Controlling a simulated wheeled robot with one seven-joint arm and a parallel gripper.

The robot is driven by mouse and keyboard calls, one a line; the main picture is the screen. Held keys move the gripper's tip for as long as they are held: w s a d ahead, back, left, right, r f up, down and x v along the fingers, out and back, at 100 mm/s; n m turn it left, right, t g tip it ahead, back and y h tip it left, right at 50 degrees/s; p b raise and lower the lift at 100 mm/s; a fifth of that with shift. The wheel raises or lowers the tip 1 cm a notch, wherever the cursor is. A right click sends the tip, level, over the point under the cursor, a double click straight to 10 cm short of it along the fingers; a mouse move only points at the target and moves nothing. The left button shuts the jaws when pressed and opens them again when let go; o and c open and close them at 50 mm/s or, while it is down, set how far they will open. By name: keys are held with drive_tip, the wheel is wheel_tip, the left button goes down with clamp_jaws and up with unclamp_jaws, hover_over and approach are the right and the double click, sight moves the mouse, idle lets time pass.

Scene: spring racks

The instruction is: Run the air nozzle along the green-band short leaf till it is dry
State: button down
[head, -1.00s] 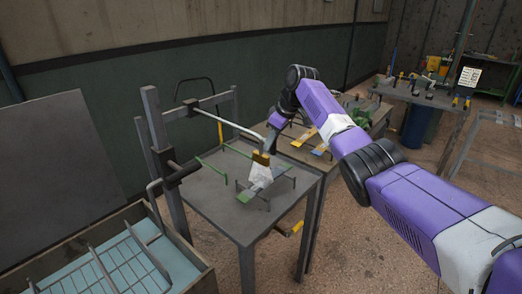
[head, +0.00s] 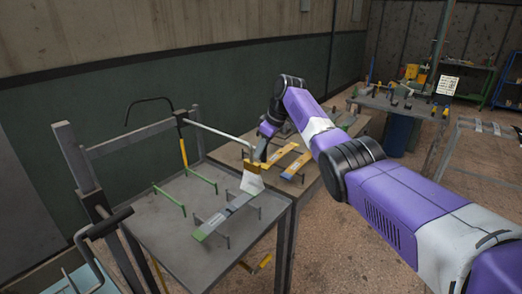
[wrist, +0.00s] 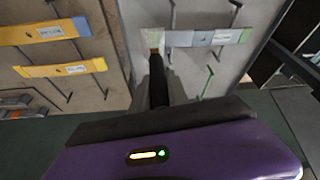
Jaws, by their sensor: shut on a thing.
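The green-band short leaf (head: 228,215) is a grey bar with green at its near end and a pale label. It rests on pegs on a grey metal table (head: 175,240). It also shows at the top of the wrist view (wrist: 203,39). My gripper (head: 262,152) is shut on the air nozzle (head: 255,166), which has a yellow part and a pale cone-shaped patch below it. In the wrist view the dark nozzle body (wrist: 157,82) ends in a brass tip at the leaf's left end. I cannot tell whether the tip touches the leaf or whether the leaf is wet.
Yellow-ended leaves (head: 290,160) rest on a second table beyond, and show at left in the wrist view (wrist: 58,70). A green rack rail (head: 200,180) stands behind the leaf. A grey post frame (head: 80,165) with a yellow-and-black hooked pole (head: 182,140) stands at left.

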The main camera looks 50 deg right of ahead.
drive_tip(key=shift+w+r, duration=0.1)
drive_tip(key=shift+r, duration=0.05)
drive_tip(key=c, duration=1.3)
unclamp_jaws()
drive_tip(key=b+v, duration=0.1)
drive_tip(key=v, duration=0.6)
drive_tip(key=shift+s+r+b, duration=0.25)
drive_tip(key=shift+r+b, duration=0.05)
drive_tip(key=shift+b, duration=0.1)
